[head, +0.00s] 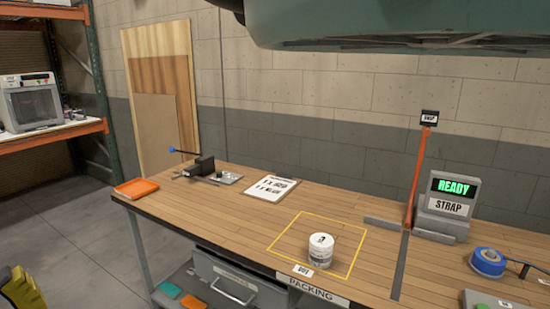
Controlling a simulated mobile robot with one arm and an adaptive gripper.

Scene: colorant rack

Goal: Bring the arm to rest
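My gripper is not in view, so what its fingers do cannot be seen. On the wooden packing table (215,213), a small white-lidded jar (321,251) stands upright inside a yellow outlined square (292,222). The jar is near the square's front edge, and nothing touches it.
An orange tray (136,188), a dark clamp-like tool (198,167) and a clipboard (271,185) lie along the table. An orange post (419,175), a READY/STRAP display (449,205) and a blue tape roll (488,262) are at right. A large green body hangs overhead (400,25).

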